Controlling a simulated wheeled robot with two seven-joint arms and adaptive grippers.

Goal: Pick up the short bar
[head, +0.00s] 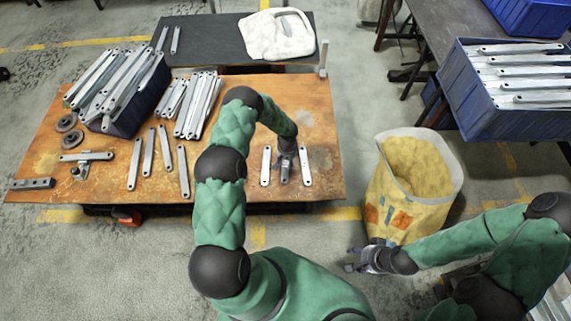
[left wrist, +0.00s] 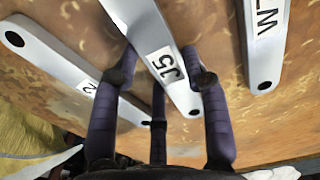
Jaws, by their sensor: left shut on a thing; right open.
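Three short metal bars are side by side at the right end of the wooden table: a left bar (head: 265,166), a middle bar (head: 285,175) and a right bar (head: 306,167). My left gripper (head: 286,158) is over the middle bar and hides its upper part. In the left wrist view, my left gripper (left wrist: 163,75) is shut on the middle bar (left wrist: 140,22), which has a white label reading about "J5". I cannot tell whether this bar is off the table. My right gripper (head: 358,262) is open and empty, low in front of the yellow sack.
The wooden table (head: 110,185) also holds a blue bin (head: 125,125) heaped with long bars, a pile of bars (head: 198,105), several loose bars and dark discs. A yellow sack (head: 412,190) stands to its right. A white bag (head: 275,38) lies on the dark mat behind.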

